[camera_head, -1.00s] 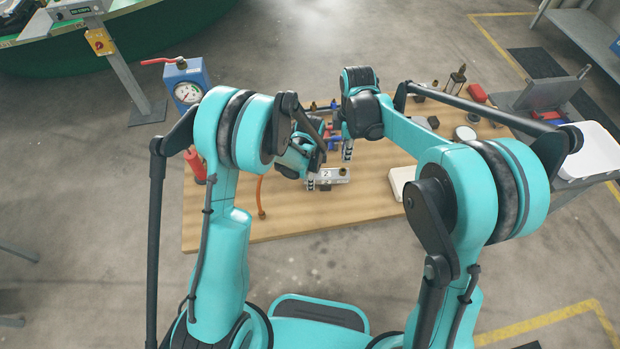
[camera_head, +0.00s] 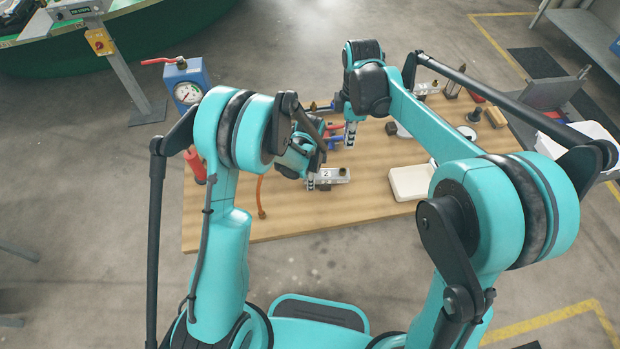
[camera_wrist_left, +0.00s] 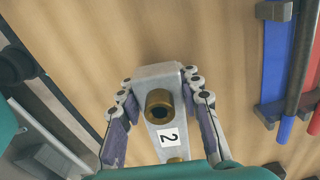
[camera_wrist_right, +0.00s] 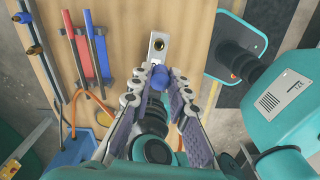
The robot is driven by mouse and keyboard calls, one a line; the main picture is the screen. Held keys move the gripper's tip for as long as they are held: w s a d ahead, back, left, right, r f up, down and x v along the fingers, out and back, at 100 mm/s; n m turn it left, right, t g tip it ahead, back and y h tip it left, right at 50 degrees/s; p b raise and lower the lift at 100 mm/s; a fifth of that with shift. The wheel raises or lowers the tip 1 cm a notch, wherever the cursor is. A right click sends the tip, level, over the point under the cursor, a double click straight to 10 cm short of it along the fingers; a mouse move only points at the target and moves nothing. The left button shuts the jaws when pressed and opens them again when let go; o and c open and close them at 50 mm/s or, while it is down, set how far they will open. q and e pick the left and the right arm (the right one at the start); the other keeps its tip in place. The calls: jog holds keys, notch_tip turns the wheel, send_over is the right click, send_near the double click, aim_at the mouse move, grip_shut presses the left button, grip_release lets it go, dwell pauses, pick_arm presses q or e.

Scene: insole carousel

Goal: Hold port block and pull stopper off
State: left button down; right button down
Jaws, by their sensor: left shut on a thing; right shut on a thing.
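The port block (camera_head: 337,175) is a pale metal block with a label "2" and brass ports, above the front middle of the wooden table. My left gripper (camera_head: 312,181) is shut on it; in the left wrist view the fingers grip the block (camera_wrist_left: 160,76) from both sides, and an open brass port (camera_wrist_left: 158,104) faces the camera. My right gripper (camera_head: 350,143) is above and behind the block. In the right wrist view its fingertips are shut on the blue stopper (camera_wrist_right: 157,79), which is apart from the block (camera_wrist_right: 158,50) and its dark-holed port.
A blue gauge box (camera_head: 187,88) stands behind the table's left end, and a red cylinder (camera_head: 195,165) stands at its left edge. Red (camera_wrist_right: 76,48) and blue (camera_wrist_right: 97,46) rods lie in holders. A white tray (camera_head: 412,182) lies right of the block. Bare table lies in front.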

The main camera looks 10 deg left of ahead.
pick_arm(q)
jog(key=c, duration=1)
grip_release()
jog(key=shift+o, duration=0.2)
jog(key=shift+r, duration=0.15)
notch_tip(320, 180, up, 12)
jog(key=shift+f, duration=0.15)
